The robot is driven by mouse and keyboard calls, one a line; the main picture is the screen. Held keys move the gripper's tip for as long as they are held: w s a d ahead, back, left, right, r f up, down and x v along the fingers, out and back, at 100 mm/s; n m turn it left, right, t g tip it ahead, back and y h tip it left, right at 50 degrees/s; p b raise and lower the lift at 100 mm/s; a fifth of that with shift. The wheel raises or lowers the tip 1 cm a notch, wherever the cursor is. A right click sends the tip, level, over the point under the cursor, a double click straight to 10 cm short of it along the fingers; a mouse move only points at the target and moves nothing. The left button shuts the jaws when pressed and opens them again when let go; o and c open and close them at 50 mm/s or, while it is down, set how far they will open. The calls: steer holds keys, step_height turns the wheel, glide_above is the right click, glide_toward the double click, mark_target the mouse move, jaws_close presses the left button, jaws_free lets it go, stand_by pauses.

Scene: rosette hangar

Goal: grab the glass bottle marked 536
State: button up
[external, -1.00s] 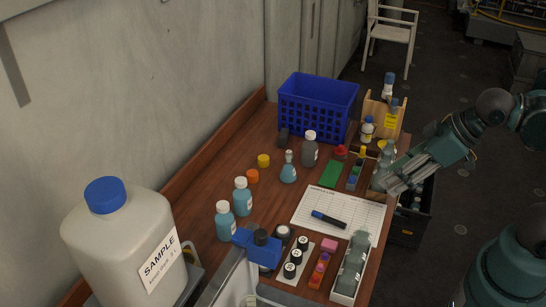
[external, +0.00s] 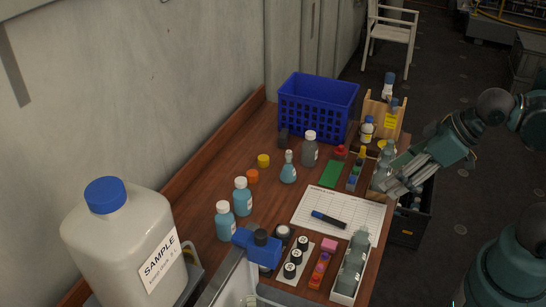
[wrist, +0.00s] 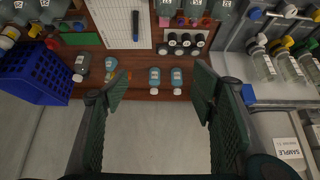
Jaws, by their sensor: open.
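No bottle carries a number I can read as 536 in either view. Two blue glass bottles with white caps, the front one (external: 224,222) and the back one (external: 242,197), stand on the table's left side. A blue flask (external: 289,169) and a grey bottle (external: 310,150) stand farther back. In the wrist view, several clear bottles with coloured caps (wrist: 262,64) are at the right, and labelled bottles (wrist: 48,10) are at the top left, their markings too small to read. My gripper (wrist: 160,88) is open and empty; in the external view it (external: 400,178) hangs over the table's right edge.
A blue basket (external: 318,105) stands at the back. A wooden rack (external: 398,115) is at the back right. A large SAMPLE jug (external: 125,245) stands front left. A paper sheet with a marker (external: 329,219) lies mid-table. Small caps and blocks crowd the front.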

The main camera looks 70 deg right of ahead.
steer(key=shift+w, duration=0.1)
steer(key=m+g+h+p, duration=0.1)
steer(key=m+g+p, duration=0.1)
steer(key=m, duration=0.2)
glide_above(242, 182)
steer(key=s, duration=0.9)
step_height(242, 182, down, 8)
steer(key=f, duration=0.1)
steer(key=shift+m+g+h, duration=0.4)
steer(key=shift+g, duration=0.1)
steer(key=w+f, duration=0.5)
steer(key=f, duration=0.2)
steer(key=w+f+p, duration=0.1)
steer(key=w+f, duration=0.2)
steer(key=shift+w+f, duration=0.15)
steer(key=shift+w, duration=0.2)
steer(key=shift+w+f, duration=0.25)
steer(key=shift+f, duration=0.25)
steer(key=shift+d+f, duration=0.1)
steer(key=shift+f, duration=0.05)
